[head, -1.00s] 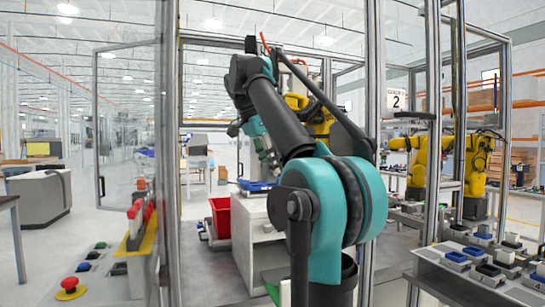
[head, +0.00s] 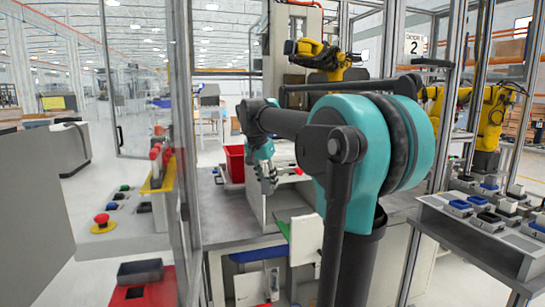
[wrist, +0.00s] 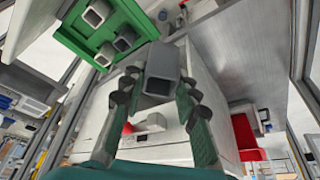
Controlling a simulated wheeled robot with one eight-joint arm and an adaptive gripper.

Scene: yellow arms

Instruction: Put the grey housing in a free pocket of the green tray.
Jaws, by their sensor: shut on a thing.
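The grey housing (wrist: 165,62) is a box-shaped block with an open end, held between the two fingers of my gripper (wrist: 160,84) in the wrist view. The green tray (wrist: 72,36) is at the upper left of that view, apart from the held housing. Several grey housings sit in it; I cannot tell clearly which pockets are free. In the head view my gripper (head: 267,181) hangs above the work table, and the housing in it is too small to make out. A green edge (head: 283,230), perhaps the tray, shows below it, mostly hidden.
A red bin (head: 235,163) stands left of my gripper and shows at the right in the wrist view (wrist: 245,132). A pale box-like stand (head: 285,200) is close by. Cell posts (head: 183,130) rise at the left. A side table (head: 480,235) holds several small parts.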

